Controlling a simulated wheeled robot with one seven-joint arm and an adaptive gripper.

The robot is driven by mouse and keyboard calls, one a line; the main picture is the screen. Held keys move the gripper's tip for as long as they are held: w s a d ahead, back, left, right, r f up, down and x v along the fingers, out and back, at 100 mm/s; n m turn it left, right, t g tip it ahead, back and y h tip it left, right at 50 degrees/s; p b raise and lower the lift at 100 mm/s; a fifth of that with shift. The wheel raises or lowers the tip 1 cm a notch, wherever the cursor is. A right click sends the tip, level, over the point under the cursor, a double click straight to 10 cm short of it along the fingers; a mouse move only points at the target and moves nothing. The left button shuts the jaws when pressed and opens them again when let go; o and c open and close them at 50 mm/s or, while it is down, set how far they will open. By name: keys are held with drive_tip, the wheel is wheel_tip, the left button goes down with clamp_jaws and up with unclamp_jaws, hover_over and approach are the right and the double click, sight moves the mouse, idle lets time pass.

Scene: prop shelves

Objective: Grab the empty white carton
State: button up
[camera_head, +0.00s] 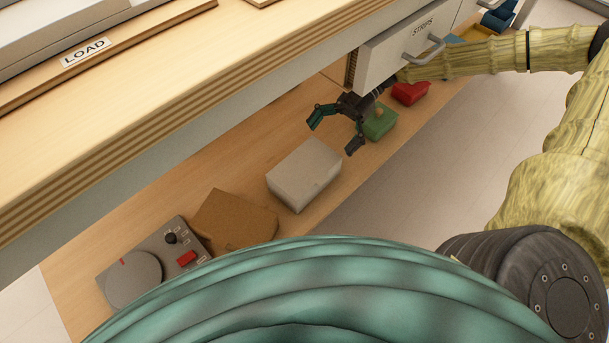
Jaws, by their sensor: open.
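The white carton (304,174) is a pale grey-white box on the lower wooden shelf, near the middle of the head view. Whether it is empty cannot be seen. My gripper (333,131) is open, with its two dark fingers spread apart. It hangs up and to the right of the carton in the picture, pointing towards it. Nothing is between the fingers, and they look apart from the carton.
A brown cardboard box (235,219) and a grey device with a dial (133,275) lie left of the carton. A green bin (380,124) and a red bin (410,92) stand right. The upper counter (200,95) and a "STRIPS" drawer (392,60) overhang the shelf.

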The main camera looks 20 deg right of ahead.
sight(311, 160)
drive_tip(key=shift+b+x, duration=1.85)
drive_tip(key=shift+x, duration=0.7)
drive_tip(key=shift+s+a+f, duration=0.1)
drive_tip(key=shift+s+a, duration=0.15)
drive_tip(key=shift+a, duration=0.05)
drive_tip(key=c, duration=1)
